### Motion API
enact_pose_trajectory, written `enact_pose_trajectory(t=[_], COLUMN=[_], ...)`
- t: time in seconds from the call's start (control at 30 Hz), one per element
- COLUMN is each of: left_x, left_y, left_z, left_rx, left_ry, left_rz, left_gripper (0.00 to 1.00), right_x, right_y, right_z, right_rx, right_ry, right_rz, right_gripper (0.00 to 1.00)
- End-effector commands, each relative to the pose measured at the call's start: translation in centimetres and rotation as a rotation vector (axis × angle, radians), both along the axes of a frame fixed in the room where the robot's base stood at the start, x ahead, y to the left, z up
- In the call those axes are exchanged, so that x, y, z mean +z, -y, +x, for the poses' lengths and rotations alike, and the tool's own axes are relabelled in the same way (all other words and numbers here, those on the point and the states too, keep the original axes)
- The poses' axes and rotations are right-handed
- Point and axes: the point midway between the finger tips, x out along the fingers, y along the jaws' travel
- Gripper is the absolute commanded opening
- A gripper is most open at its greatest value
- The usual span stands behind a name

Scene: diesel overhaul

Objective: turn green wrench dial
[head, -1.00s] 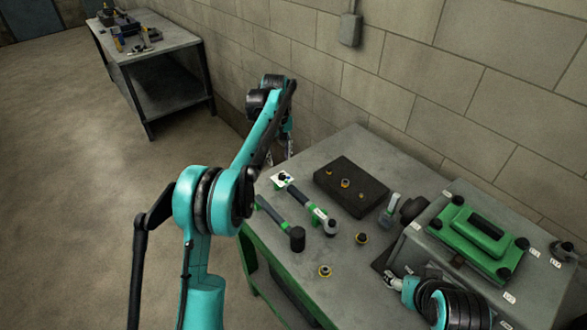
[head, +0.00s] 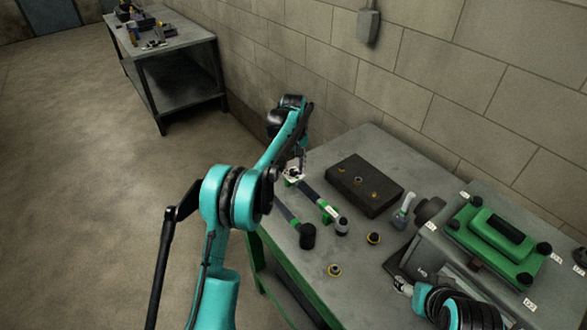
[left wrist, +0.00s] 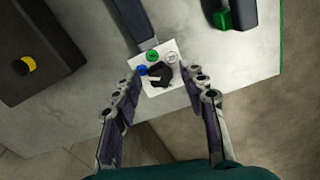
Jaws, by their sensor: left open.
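The wrench (head: 312,197) lies on the bench, with a dark handle, a green band and a round head. At its handle end is a white dial plate (head: 293,176). In the left wrist view the plate (left wrist: 175,89) carries a black knob (left wrist: 162,72) with a pale pointer to the left, just below a blue dot (left wrist: 143,70). A green dot (left wrist: 152,56) and a whitish dot (left wrist: 172,57) lie above the knob. My left gripper (left wrist: 163,86) is open, with its fingers on either side of the plate, apart from the knob. My right gripper (head: 401,287) is beside the grey box; its jaw state is unclear.
A hammer (head: 307,236) lies beside the wrench. A dark block (head: 358,185) with small brass parts sits behind. A grey box with a green cover (head: 492,240) is at the right. The bench's left edge is near the dial.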

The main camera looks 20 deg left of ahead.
Motion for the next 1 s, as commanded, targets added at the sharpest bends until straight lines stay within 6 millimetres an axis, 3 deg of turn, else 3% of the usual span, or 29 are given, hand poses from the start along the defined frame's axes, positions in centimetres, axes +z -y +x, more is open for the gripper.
enact_pose_trajectory(t=[0.03, 0.2, 0.67, 1.0], left_x=[0.0, 0.0, 0.1, 0.2], left_y=[0.0, 0.0, 0.0, 0.0], left_z=[0.0, 0.0, 0.0, 0.0], left_rx=[0.0, 0.0, -0.062, -0.316], left_ry=[0.0, 0.0, 0.0, 0.0], left_rz=[0.0, 0.0, 0.0, 0.0], left_gripper=[0.43, 0.0, 0.0, 0.0], right_x=[0.0, 0.0, 0.4, 1.6], right_y=[0.0, 0.0, 0.0, 0.0], right_z=[0.0, 0.0, 0.0, 0.0], right_rx=[0.0, 0.0, 0.0, 0.0], right_ry=[0.0, 0.0, 0.0, 0.0], right_rz=[0.0, 0.0, 0.0, 0.0], right_gripper=[0.62, 0.62, 0.62, 0.62])
